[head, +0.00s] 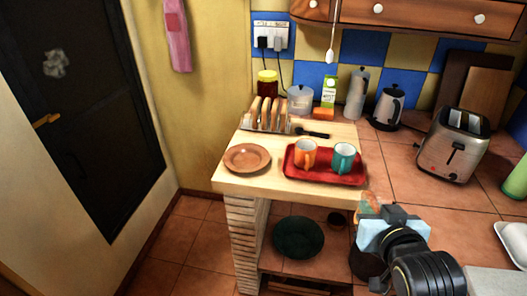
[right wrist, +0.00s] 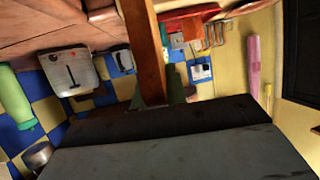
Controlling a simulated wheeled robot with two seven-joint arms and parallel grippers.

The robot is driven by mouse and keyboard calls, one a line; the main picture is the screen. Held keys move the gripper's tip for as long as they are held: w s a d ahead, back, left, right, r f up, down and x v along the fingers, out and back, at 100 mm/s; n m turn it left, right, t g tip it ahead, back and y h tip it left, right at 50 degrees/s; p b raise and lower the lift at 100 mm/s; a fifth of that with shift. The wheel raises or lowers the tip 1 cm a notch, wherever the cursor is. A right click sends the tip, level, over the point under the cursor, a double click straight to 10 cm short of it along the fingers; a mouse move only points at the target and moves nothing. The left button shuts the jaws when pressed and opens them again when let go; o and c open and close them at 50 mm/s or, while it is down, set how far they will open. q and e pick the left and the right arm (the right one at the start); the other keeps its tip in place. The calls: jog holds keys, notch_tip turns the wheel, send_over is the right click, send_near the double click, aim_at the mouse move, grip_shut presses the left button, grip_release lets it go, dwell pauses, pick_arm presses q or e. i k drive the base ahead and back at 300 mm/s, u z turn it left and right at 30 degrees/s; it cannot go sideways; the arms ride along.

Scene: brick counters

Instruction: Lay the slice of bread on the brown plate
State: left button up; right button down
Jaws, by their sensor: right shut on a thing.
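The brown plate (head: 247,157) lies empty on the pale wooden counter top, near its left front corner. My right gripper (head: 376,211) is right of the plate, by the counter's front right corner, and is shut on the slice of bread. Only a small orange-brown part of the slice (head: 367,204) shows beyond the gripper in the head view. In the right wrist view the slice (right wrist: 143,45) appears edge-on as a long brown strip standing out from between the fingers (right wrist: 153,101). My left gripper is not in view.
A red tray (head: 325,178) with an orange mug (head: 305,153) and a teal mug (head: 344,158) stands between plate and gripper. Behind the plate is a rack (head: 267,128) with several bread slices. A toaster (head: 453,145) stands at right. A dark green dish (head: 298,238) is below.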

aim_at(251, 146)
jog(key=u, duration=1.9)
jog(key=i, duration=1.3)
jog(key=z, duration=1.75)
